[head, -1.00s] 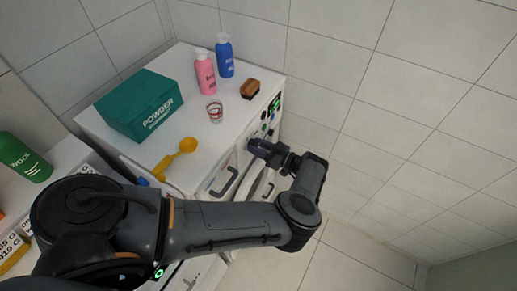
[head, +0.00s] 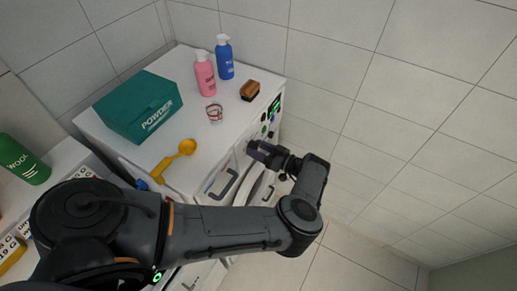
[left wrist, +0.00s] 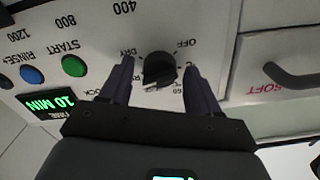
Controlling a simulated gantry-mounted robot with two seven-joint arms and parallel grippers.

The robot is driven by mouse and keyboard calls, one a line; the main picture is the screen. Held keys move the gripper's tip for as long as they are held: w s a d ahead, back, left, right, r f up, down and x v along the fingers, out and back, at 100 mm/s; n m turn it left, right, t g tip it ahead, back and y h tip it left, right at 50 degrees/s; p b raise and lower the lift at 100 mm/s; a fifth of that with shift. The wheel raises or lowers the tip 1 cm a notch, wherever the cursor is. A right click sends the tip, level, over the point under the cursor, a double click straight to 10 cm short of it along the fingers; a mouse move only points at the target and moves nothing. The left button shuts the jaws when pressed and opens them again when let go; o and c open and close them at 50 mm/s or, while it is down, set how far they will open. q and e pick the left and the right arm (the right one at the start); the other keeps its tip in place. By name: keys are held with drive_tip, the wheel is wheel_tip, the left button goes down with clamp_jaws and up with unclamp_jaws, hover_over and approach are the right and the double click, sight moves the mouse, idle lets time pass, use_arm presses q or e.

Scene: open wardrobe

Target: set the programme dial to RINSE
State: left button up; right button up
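The programme dial (left wrist: 159,68) is a round black knob on the white control panel in the left wrist view. Printed labels around it include OFF and DRY; others are partly hidden or too small to read, and I cannot tell which one the dial points to. My left gripper (left wrist: 160,85) is open, with one finger on each side of the dial and a visible gap to it on both sides. In the head view my left gripper (head: 254,150) is at the machine's front panel and hides the dial. My right gripper is not in view.
Beside the dial are a green START button (left wrist: 74,66), a blue button (left wrist: 32,75) and a lit "10 MIN" display (left wrist: 52,103). A drawer handle (left wrist: 292,75) is on the other side. A powder box (head: 139,105), bottles, a yellow scoop (head: 174,157) and a brush (head: 250,90) stand on top.

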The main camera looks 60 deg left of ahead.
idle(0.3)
use_arm(q)
drive_tip(key=b+v, duration=0.4)
drive_tip(key=v, duration=0.6)
drive_tip(key=shift+w+d, duration=0.2)
drive_tip(key=shift+d, duration=0.15)
